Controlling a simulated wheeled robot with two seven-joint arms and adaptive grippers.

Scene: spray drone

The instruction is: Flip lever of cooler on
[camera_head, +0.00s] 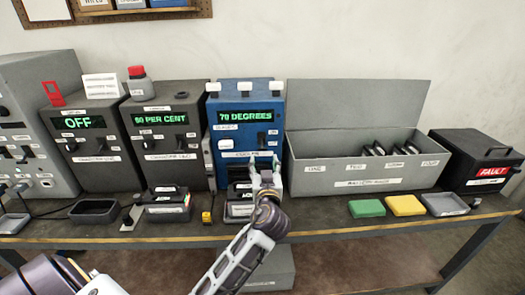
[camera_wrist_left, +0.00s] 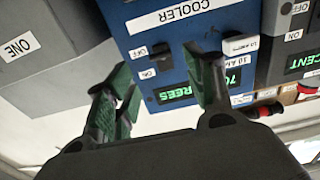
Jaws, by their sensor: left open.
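The cooler (camera_head: 222,132) is a blue box with a green "70 DEGREES" display, standing on the bench between a dark grey box and a long grey bin. Its black lever (camera_head: 262,139) is at the right of its front, below the display. In the left wrist view, which appears upside down, the lever (camera_wrist_left: 161,52) sits beside OFF and ON labels, below the COOLER label (camera_wrist_left: 180,14). I cannot tell its exact setting. My left gripper (camera_head: 266,172) is in front of the cooler's lower right. Its open fingers (camera_wrist_left: 163,84) are apart and empty, with the lever beyond the gap between them.
The grey bin (camera_head: 365,178) with several dark items stands close at the right of the gripper. A "50 PER CENT" box (camera_head: 168,140) stands left of the cooler. Small trays (camera_head: 95,211), a green block (camera_head: 366,208) and a yellow block (camera_head: 405,205) line the bench front.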

